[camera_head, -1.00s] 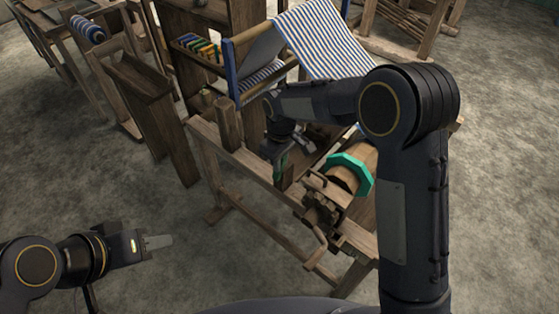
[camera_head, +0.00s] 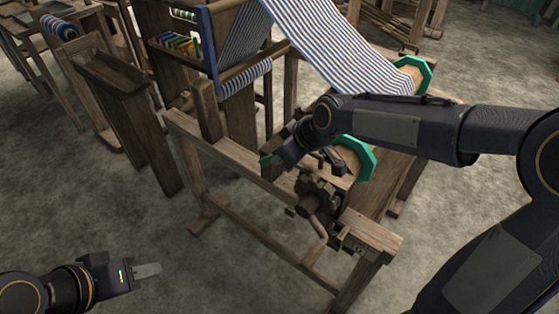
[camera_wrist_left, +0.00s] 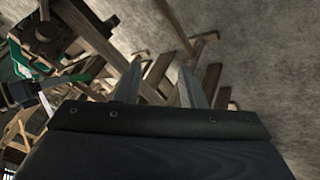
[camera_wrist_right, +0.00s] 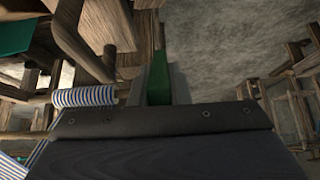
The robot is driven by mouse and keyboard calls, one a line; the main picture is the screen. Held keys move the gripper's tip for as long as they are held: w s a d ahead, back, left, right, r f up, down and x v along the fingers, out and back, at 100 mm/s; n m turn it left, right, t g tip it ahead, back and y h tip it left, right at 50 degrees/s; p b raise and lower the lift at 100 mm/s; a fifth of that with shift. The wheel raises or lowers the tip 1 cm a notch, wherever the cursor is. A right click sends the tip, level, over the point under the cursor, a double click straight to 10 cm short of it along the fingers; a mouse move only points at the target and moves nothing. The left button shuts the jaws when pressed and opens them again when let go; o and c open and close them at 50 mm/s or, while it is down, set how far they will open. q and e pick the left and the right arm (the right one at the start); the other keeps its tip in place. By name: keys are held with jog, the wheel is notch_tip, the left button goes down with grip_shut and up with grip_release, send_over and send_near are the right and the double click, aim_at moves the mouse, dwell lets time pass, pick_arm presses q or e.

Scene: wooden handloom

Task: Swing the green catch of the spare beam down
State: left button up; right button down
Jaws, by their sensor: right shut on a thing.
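In the right wrist view the green catch (camera_wrist_right: 158,78) stands between the fingers. Its pivot is hidden. A wooden beam with a green octagonal flange (camera_head: 364,162) lies just right of the gripper, partly behind my arm. My left gripper (camera_head: 148,269) is empty over the floor at lower left; its fingers (camera_wrist_left: 158,85) are apart.
A toothed wooden wheel and crank (camera_head: 312,195) sit below the right gripper. A narrow wooden stand (camera_head: 125,110) is at left. The floor around my left gripper is clear.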

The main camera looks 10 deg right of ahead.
pick_arm(q)
jog(key=shift+f, duration=0.35)
jog(key=shift+c, duration=1.1)
jog(key=shift+w+r, duration=0.25)
jog(key=shift+w, duration=0.05)
jog(key=shift+c, duration=1.3)
jog(key=w+d+r+m+h, duration=0.1)
jog(key=w+r, duration=0.1)
jog(key=w, duration=0.2)
jog(key=w+d+r+m+g+h, duration=0.1)
jog(key=w+d+r, duration=0.1)
jog(key=w, duration=0.1)
jog(key=w+d+r+m, duration=0.1)
jog(key=w+d+r, duration=0.1)
jog(key=w, duration=0.2)
jog(key=shift+w+g+h, duration=0.3)
jog(key=shift+g+h, duration=0.1)
grip_shut()
jog(key=w+d+r+m+g+h, duration=0.1)
jog(key=w+d+m+h, duration=0.2)
jog(key=w, duration=0.4)
jog(key=w+d+r+m+g+h, duration=0.1)
jog(key=w+d+r+h, duration=0.1)
jog(key=w+d, duration=0.45)
jog(key=s+f+x, duration=0.1)
jog(key=x, duration=1.1)
jog(key=shift+a+f, duration=0.15)
jog(key=shift+f, duration=0.15)
